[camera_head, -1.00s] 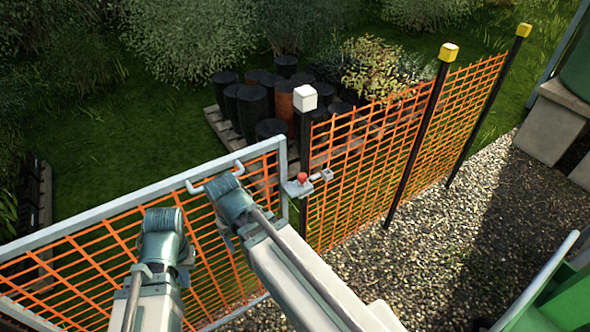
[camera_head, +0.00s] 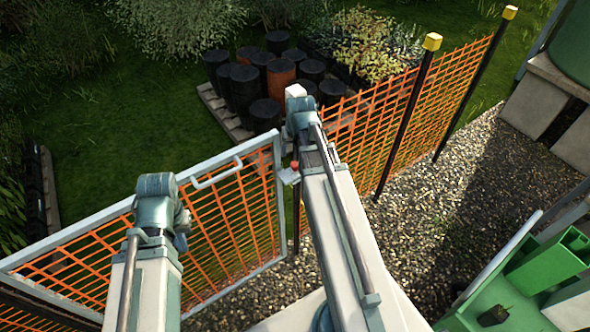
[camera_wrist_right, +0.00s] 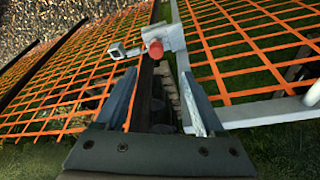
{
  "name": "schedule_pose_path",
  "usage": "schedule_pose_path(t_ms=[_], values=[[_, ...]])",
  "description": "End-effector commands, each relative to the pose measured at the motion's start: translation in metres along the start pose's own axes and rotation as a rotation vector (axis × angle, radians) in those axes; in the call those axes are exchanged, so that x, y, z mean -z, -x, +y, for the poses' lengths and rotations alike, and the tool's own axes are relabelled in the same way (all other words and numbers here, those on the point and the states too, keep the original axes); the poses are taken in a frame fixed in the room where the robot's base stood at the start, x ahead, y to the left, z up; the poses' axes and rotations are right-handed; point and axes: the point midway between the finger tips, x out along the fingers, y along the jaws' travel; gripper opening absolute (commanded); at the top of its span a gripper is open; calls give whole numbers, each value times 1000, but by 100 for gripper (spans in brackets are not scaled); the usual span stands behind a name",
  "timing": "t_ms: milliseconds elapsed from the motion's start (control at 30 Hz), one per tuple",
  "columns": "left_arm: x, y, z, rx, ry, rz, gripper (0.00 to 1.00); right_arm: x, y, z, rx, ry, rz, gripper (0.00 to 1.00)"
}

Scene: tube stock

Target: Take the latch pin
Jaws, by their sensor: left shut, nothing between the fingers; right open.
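The latch pin with its red head (camera_head: 294,165) sits in a grey latch (camera_head: 288,177) between the white-framed gate and the fence post. The red pin head (camera_wrist_right: 155,48) shows in the right wrist view, just beyond the fingertips of my right gripper (camera_wrist_right: 157,72). That gripper is open, its two fingers spread either side of a line to the pin, with nothing between them. In the head view my right wrist hides its fingers. My left gripper (camera_head: 181,241) is shut and empty in front of the gate mesh, mostly hidden by its own wrist.
The gate (camera_head: 230,150) has a grey frame, orange mesh and a bent handle (camera_head: 217,173). An orange mesh fence (camera_head: 385,110) on dark posts runs right. Dark drums (camera_head: 244,90) stand on pallets behind. Gravel (camera_head: 425,205) is open at right; a green structure (camera_head: 545,262) stands at lower right.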

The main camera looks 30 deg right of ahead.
Motion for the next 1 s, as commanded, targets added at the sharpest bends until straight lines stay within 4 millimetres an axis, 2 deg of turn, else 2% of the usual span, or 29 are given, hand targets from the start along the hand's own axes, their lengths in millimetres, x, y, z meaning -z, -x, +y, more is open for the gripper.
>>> schedule_pose_path(t_ms=[33, 500, 833, 1000], values=[[0, -9, 1, 0, -1, 0, 0, -1, -9, 0, 0, 0, 0, 71], [4, -71, 7, 1, -1, 0, 0, -1, -75, 0, 0, 1, -1, 71], [4, -76, 7, 1, 0, 0, 0, 0, -80, 1, 0, 1, -1, 71], [5, -88, 8, 1, 0, 0, 0, 0, -93, 3, 0, 0, -1, 71]])
